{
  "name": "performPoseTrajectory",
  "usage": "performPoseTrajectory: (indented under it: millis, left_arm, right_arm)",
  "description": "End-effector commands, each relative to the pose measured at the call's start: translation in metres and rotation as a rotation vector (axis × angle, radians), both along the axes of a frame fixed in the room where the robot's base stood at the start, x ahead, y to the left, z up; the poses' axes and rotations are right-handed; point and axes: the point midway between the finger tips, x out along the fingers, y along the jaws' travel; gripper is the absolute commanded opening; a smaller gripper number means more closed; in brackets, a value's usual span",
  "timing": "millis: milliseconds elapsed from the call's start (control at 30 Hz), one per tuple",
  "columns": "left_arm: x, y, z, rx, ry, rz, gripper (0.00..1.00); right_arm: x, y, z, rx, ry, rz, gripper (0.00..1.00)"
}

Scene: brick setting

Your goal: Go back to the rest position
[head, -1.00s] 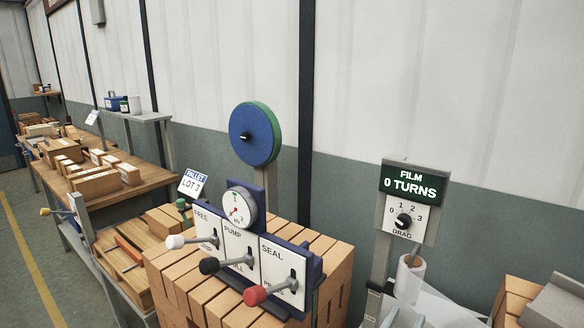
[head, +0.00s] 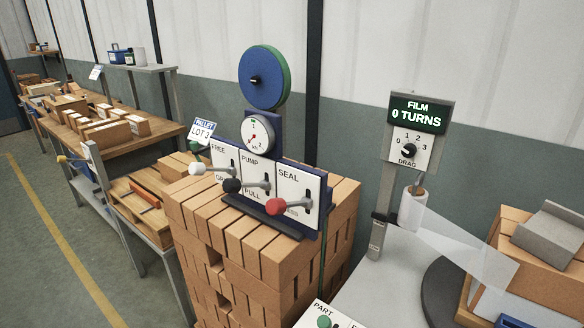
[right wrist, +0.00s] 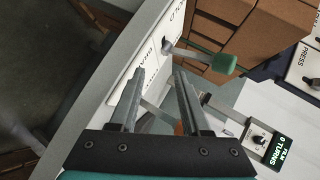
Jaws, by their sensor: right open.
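The right gripper does not show in the head view. My left gripper is in no view.
A brick stack (head: 270,250) carries a lever unit with white, black and red knobs (head: 275,206). A film post with a display (head: 418,113) reading 0 TURNS stands right of it. A bench with bricks (head: 150,143) is at left; floor (head: 40,230) is clear there.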

Motion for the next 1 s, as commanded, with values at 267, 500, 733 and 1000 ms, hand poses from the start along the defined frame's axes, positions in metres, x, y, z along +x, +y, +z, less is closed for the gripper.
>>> performPoseTrajectory:
  millis: [267, 500, 733, 1000]
  left_arm:
    - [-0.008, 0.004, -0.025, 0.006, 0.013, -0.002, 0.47]
    - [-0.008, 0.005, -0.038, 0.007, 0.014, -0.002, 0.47]
    - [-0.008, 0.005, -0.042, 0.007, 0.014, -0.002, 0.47]
    - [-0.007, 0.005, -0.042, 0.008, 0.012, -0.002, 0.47]
  right_arm:
    - [-0.150, -0.010, -0.160, -0.536, 0.436, 0.564, 0.47]
    - [-0.286, -0.050, -0.231, -0.826, 0.722, 1.041, 0.47]
    - [-0.344, -0.073, -0.247, -0.919, 0.831, 1.260, 0.47]
    - [-0.347, -0.075, -0.246, -0.926, 0.837, 1.274, 0.47]
